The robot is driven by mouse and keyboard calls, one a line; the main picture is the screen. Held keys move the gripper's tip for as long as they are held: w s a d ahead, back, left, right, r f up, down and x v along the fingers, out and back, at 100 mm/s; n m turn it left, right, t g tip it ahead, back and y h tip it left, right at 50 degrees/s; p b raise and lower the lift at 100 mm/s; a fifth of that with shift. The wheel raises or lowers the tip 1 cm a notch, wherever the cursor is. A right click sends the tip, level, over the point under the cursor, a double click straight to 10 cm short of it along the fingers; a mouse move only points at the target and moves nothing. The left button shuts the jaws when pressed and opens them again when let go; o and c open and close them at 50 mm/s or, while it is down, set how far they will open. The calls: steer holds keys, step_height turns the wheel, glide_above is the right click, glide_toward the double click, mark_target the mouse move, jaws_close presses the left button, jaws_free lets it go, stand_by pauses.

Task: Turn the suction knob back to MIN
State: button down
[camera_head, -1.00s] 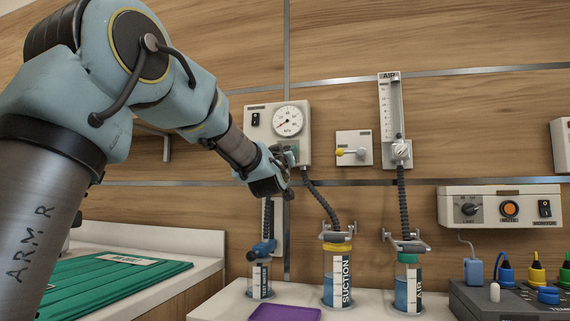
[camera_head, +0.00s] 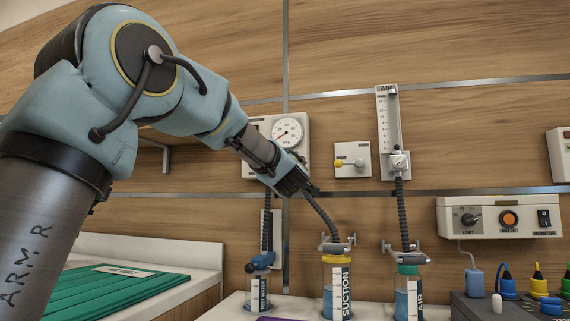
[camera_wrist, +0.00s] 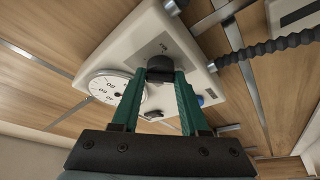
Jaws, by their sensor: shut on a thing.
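The suction unit (camera_head: 304,150) is a pale wall box with a round dial gauge (camera_head: 287,131), its needle toward the low left. The box fills the middle of the wrist view, with the gauge left of my fingers. The suction knob (camera_wrist: 160,64) is dark and sits on the box face between my green fingertips. My gripper (camera_wrist: 160,78) is shut on the knob. In the head view my gripper (camera_head: 303,187) is at the box's lower front, and my wrist hides the knob and part of the box. The knob's pointer and scale are not readable.
A black hose runs from the unit to the suction jar (camera_head: 337,285). To the right are a small plate with a yellow-tipped valve (camera_head: 352,160), the air flowmeter (camera_head: 390,125) and a monitor box (camera_head: 500,218). A green mat (camera_head: 125,290) lies at left.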

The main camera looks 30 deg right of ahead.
stand_by(0.3)
steer(key=shift+c, duration=2.1)
jaws_free()
steer(key=b+v, duration=0.1)
steer(key=v, duration=0.9)
steer(key=shift+s+b, duration=0.35)
steer(key=shift+b, duration=0.05)
steer(key=shift+s+a+f, duration=0.1)
steer(key=shift+a+f, duration=0.05)
